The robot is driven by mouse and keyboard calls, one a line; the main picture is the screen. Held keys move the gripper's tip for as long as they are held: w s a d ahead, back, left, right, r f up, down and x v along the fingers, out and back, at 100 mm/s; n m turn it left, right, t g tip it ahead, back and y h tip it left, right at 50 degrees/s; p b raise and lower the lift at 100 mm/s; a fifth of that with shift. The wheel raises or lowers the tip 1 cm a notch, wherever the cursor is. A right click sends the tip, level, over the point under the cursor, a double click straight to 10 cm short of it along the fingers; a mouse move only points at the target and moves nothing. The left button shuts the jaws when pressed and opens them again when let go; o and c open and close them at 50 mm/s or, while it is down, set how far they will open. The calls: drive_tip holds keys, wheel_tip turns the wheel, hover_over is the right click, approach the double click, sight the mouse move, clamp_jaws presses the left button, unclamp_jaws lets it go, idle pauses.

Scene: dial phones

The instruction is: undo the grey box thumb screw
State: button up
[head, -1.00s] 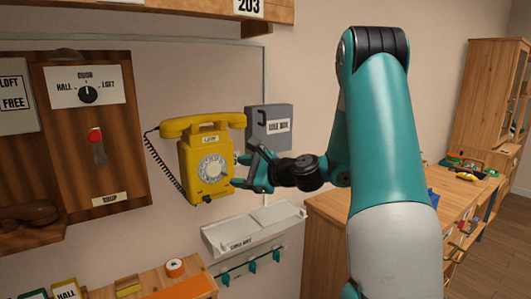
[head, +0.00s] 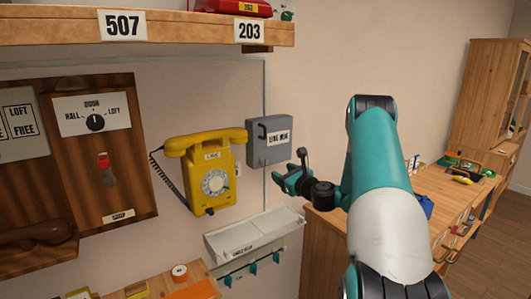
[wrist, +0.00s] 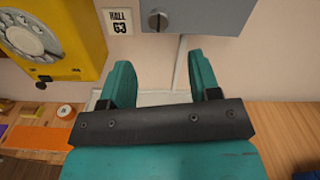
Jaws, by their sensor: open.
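The grey box (head: 268,143) is mounted on the wall to the right of the yellow dial phone, with a white label on its front. In the wrist view its lower part (wrist: 215,14) shows at the top, with a round slotted thumb screw (wrist: 158,20) near its lower left corner. My gripper (head: 290,168) is below and right of the box, apart from it. In the wrist view my gripper's two teal fingers (wrist: 161,72) are spread, with nothing between them. The screw lies beyond the fingertips, about midway between them. The screw is too small to make out in the head view.
The yellow phone (head: 208,180) hangs close on the left, its dial also in the wrist view (wrist: 30,35). A small "HALL 63" plate (wrist: 119,21) is beside the screw. A white tray (head: 255,235) juts out below. A wooden bench (head: 330,225) stands at right.

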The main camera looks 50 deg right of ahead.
sight(265, 162)
drive_tip(key=p+x, duration=0.4)
drive_tip(key=p, duration=0.1)
drive_tip(key=p+x, duration=0.5)
drive_tip(key=shift+w+a, duration=0.15)
drive_tip(key=shift+w, duration=0.2)
drive_tip(key=shift+w+f, duration=0.1)
drive_tip(key=shift+w, duration=0.45)
drive_tip(key=c, duration=0.9)
